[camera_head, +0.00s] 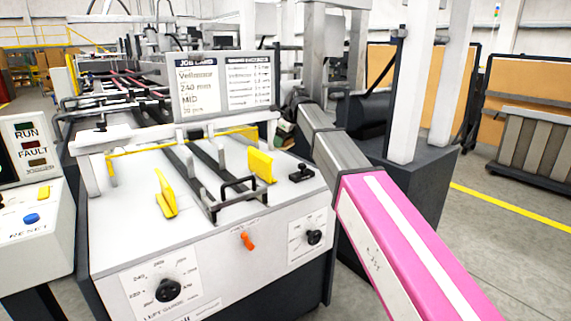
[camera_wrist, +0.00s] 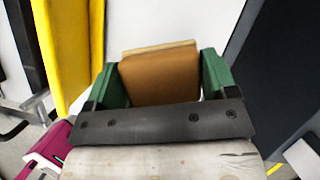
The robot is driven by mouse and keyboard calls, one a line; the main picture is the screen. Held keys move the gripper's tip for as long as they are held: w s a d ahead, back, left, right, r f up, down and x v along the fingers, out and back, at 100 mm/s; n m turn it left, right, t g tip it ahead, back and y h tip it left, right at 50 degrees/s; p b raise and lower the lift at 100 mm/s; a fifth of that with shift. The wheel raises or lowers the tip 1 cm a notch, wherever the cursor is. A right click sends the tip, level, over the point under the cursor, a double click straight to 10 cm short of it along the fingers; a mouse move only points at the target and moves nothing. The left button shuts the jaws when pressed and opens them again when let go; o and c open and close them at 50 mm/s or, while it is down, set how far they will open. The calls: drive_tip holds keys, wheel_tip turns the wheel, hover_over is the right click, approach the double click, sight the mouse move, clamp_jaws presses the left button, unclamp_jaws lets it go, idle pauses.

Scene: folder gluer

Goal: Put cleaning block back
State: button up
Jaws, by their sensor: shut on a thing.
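The cleaning block (camera_wrist: 158,78) is a brown block with a paler strip along its far edge. It shows in the wrist view between the two green fingers of my gripper (camera_wrist: 160,82), which is shut on it. A white surface lies behind the block in that view; I cannot tell whether they touch. The block cannot be made out clearly there.
The feeder table (camera_head: 130,222) carries yellow guides (camera_head: 261,165), dark rails and a black handle. A job card board (camera_head: 222,85) stands at its back. A control box (camera_head: 32,215) is at left. A yellow upright (camera_wrist: 62,50) is close left of my gripper.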

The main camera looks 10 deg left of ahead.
sight(290, 146)
wheel_tip(290, 146, down, 9)
drive_tip(key=shift+f, duration=0.1)
idle(0.4)
drive_tip(key=o, duration=1.1)
drive_tip(key=shift+f, duration=0.1)
drive_tip(key=shift+c, duration=0.2)
drive_tip(key=v, duration=1.2)
